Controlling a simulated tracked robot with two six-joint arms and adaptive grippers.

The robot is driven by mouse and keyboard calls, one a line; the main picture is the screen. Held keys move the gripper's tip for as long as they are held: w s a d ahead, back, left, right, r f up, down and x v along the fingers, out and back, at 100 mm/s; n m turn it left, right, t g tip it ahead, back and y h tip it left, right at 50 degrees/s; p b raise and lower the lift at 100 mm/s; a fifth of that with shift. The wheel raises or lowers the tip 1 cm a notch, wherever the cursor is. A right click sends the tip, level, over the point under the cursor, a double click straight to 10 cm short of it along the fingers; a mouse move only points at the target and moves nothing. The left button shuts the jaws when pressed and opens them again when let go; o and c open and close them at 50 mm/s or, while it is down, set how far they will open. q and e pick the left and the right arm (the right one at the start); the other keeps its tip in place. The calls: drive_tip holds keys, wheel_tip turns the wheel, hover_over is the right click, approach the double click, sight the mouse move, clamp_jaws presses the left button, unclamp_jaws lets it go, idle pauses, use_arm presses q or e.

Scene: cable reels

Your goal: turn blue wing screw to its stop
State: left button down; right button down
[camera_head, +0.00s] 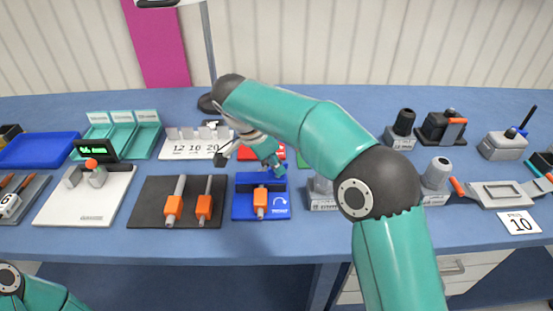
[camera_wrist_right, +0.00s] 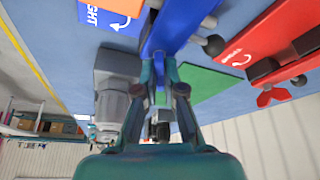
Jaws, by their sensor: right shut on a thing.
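The blue fixture (camera_head: 241,209) sits on the bench, with an orange-handled piece (camera_head: 261,203) on it and a printed curved white arrow. In the right wrist view, my fingers (camera_wrist_right: 165,90) close beside the blue fixture's wall (camera_wrist_right: 176,25). The blue wing screw is mostly hidden by the fingers, so its angle cannot be told. My left gripper is out of view; only part of my left arm shows at the lower left.
A red fixture (camera_head: 276,152) with a red wing screw (camera_wrist_right: 272,97) stands behind. A green plate (camera_wrist_right: 205,84) lies nearby. A black mat (camera_head: 147,218) with orange-handled tools is at the left, and a grey block (camera_head: 322,203) is close at the right.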

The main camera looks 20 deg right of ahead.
drive_tip(key=m+p, duration=0.1)
drive_tip(key=m+g+p, duration=0.1)
drive_tip(key=m, duration=0.1)
drive_tip(key=shift+w+r, duration=0.15)
drive_tip(key=shift+r, duration=0.05)
drive_tip(key=shift+f+m+g+p, duration=0.1)
drive_tip(key=shift+m+g+p, duration=0.3)
drive_tip(key=shift+m+p, duration=0.5)
drive_tip(key=c, duration=1.3)
unclamp_jaws()
drive_tip(key=shift+a, duration=0.1)
drive_tip(key=shift+v, duration=3.15)
drive_tip(key=shift+w+a+r, duration=0.1)
drive_tip(key=shift+r, duration=0.3)
